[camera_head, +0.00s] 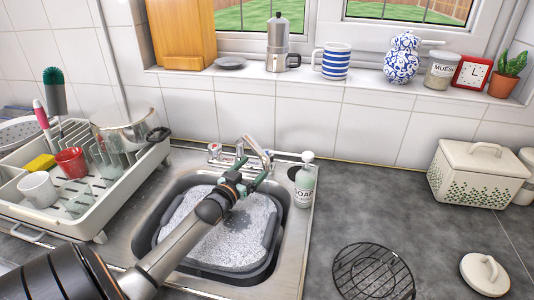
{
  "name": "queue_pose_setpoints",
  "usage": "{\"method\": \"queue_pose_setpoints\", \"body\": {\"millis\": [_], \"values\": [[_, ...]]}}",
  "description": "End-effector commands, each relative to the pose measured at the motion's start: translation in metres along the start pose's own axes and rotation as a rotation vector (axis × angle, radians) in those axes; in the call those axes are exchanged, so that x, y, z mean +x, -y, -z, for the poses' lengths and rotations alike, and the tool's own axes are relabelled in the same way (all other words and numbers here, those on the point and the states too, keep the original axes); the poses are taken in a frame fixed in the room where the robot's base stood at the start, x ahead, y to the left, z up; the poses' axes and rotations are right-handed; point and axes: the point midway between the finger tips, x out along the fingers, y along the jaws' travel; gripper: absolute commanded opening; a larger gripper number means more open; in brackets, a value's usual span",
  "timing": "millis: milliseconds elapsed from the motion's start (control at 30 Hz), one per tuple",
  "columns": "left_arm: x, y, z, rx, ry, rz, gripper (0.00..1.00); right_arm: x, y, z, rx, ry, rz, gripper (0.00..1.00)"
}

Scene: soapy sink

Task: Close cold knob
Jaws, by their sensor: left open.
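The chrome faucet (258,150) stands at the back edge of the sink (147,225), its spout reaching forward. One small knob (214,151) shows to the left of the spout. I cannot tell from its marking whether it is the cold one, nor its turn position. Other parts of the faucet near the spout's foot are small and partly hidden by my gripper. My left gripper (249,176), with greenish fingers, is open just in front of the faucet, over the back of the basin. I cannot tell if it touches the faucet. My right gripper is not in view.
A grey tub (273,238) with foamy water sits in the sink. A soap bottle (304,182) stands close right of the faucet. A dish rack (100,222) with cups and a pot (122,134) is at left. The counter at right holds a round wire rack (372,272).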

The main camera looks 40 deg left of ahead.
Motion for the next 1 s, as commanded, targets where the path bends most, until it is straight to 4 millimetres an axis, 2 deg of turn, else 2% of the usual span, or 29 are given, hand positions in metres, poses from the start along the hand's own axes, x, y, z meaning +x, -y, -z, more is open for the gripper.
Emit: {"method": "queue_pose_setpoints", "body": {"millis": [33,300,500,700,1000], "values": [[0.010,0.000,0.002,0.000,-0.003,0.001,0.89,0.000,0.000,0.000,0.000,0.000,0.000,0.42],[0.050,0.000,0.001,0.001,-0.001,0.001,0.89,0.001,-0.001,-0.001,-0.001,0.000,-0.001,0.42],[0.070,0.000,0.001,0.001,-0.001,0.000,0.89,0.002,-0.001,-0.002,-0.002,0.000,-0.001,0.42],[0.078,0.000,0.001,0.002,-0.001,0.000,0.89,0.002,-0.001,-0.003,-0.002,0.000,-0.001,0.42],[0.079,0.000,0.001,0.001,-0.001,0.000,0.87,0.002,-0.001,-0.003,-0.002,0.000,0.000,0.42]]}}
